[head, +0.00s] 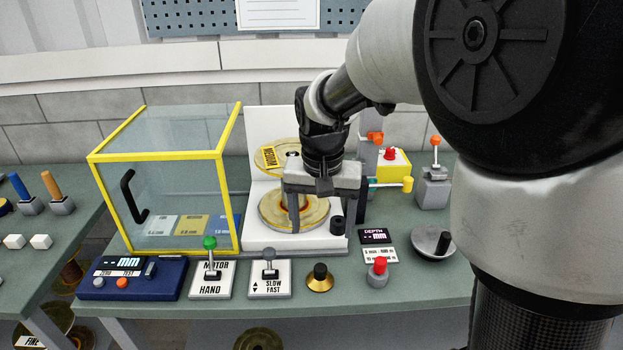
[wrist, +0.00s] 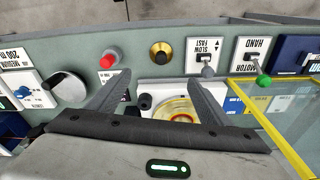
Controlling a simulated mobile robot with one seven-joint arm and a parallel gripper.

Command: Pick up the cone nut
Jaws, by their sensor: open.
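The cone nut, a brass cone with a black knob on top (head: 320,278), stands upright on the green bench near its front edge. It also shows in the wrist view (wrist: 161,54), beyond the fingertips and roughly centred between them. My gripper (head: 326,224) is open and empty, fingers pointing down. It is above the front of the white spool stand (head: 270,236), behind the cone nut and apart from it. In the wrist view the gap between my fingers (wrist: 158,78) frames the stand's edge and part of a round brass-coloured spool (wrist: 172,112).
A slow/fast lever (head: 270,268) stands left of the nut. A red button (head: 378,270) and a grey crank disc (head: 432,241) stand right of it. A yellow-framed clear box (head: 232,190) rises left of the stand. Bare bench surrounds the nut.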

